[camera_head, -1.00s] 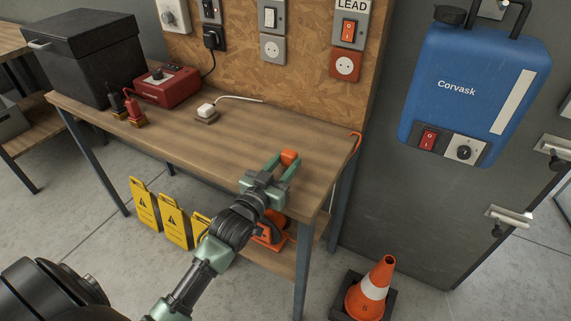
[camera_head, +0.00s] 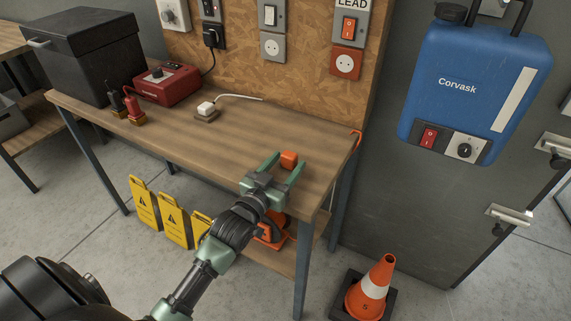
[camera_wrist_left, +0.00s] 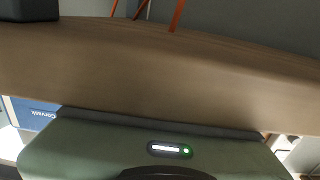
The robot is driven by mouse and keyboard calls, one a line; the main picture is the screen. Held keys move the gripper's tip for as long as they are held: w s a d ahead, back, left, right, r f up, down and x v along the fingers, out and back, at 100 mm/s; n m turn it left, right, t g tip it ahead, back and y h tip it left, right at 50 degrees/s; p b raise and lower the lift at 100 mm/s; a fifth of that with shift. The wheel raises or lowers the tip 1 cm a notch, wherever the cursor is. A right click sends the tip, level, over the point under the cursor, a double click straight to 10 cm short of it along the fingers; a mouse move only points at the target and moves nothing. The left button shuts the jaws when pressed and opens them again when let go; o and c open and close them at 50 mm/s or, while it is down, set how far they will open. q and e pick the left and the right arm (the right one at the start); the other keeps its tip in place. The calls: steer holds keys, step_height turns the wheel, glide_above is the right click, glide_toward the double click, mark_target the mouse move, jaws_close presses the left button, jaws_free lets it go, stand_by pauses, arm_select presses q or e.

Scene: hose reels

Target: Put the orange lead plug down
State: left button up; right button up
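The orange lead plug (camera_head: 289,157) is at the right part of the wooden bench top, between the fingertips of my left gripper. My left gripper (camera_head: 287,164) is open around it, with a gap visible beside the plug. The plug looks to rest on the wood, though its underside is hidden. An orange cable (camera_head: 357,137) bends over the bench's right edge. In the left wrist view I see the bench (camera_wrist_left: 160,75) and thin orange lines (camera_wrist_left: 177,15); the plug and fingers do not show there. My right gripper is not in view.
Orange LEAD socket (camera_head: 346,64) is on the board. Yellow signs (camera_head: 173,220) and a cone (camera_head: 375,285) stand below. The bench's middle is clear.

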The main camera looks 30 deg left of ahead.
arm_select(q)
steer(key=shift+r, duration=0.25)
steer(key=s, duration=1.2)
steer(key=shift+a+r, duration=0.2)
steer(key=shift+r, duration=0.15)
